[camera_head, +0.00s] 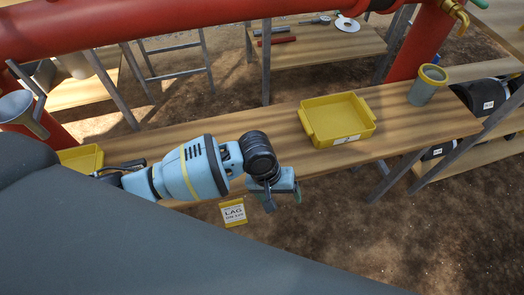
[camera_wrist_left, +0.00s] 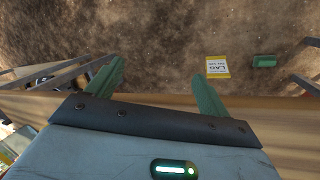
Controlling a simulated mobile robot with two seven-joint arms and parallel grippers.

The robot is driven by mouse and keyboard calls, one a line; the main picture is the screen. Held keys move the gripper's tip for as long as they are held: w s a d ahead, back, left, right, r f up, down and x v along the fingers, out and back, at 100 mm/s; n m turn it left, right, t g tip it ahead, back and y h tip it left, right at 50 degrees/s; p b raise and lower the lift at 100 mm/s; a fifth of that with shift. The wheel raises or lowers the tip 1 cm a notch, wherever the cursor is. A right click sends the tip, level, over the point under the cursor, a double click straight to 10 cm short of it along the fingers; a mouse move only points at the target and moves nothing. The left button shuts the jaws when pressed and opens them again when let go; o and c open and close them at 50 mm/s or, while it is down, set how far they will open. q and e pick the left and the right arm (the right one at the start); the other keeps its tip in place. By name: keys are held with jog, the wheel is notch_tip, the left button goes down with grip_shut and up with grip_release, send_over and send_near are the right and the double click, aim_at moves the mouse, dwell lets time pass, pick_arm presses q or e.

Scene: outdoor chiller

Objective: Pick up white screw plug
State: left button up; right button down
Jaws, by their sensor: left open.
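I cannot clearly make out a white screw plug in either view. My left gripper (camera_head: 283,198) reaches out over the front edge of the wooden bench (camera_head: 260,122). In the left wrist view its two green fingers (camera_wrist_left: 158,86) are spread apart with nothing between them, above brown ground. My right gripper does not show. A white disc (camera_head: 347,24) with a dark centre lies on the back bench, well away from the gripper. A small green block (camera_wrist_left: 264,61) shows beyond the fingers in the left wrist view.
An empty yellow tray (camera_head: 308,126) sits on the bench, right of my gripper. A grey cup with a yellow rim (camera_head: 427,87) stands at the right end. A yellow bin (camera_head: 82,157) is at left. A yellow-framed sign (camera_head: 233,213) is below the bench. A red pipe (camera_head: 150,27) crosses above.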

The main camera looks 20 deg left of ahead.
pick_arm(q)
jog(key=w+a+r+n+y, duration=0.1)
jog(key=w+a+r, duration=0.1)
jog(key=w+a, duration=0.1)
jog(key=w+a+r+n+y, duration=0.1)
jog(key=w+a+r+n, duration=0.1)
jog(key=w+a+r, duration=0.1)
jog(key=w+a+r+n+y+b, duration=0.1)
jog(key=w+a+r, duration=0.2)
jog(key=w, duration=0.2)
jog(key=shift+w+a+n+y, duration=0.1)
jog(key=shift+a+n+y, duration=0.2)
jog(key=shift+a, duration=0.05)
jog(key=shift+f, duration=0.95)
jog(key=shift+w+d+f+b, duration=0.1)
jog(key=shift+f+b, duration=0.1)
jog(key=shift+f, duration=0.65)
jog(key=shift+d+f+b, duration=0.15)
jog(key=shift+f+b, duration=0.1)
jog(key=shift+f, duration=0.65)
jog(key=shift+w+d+f+b, duration=0.1)
jog(key=shift+f+b, duration=0.1)
jog(key=shift+f, duration=1.05)
jog(key=c, duration=0.9)
jog(key=shift+c, duration=1.1)
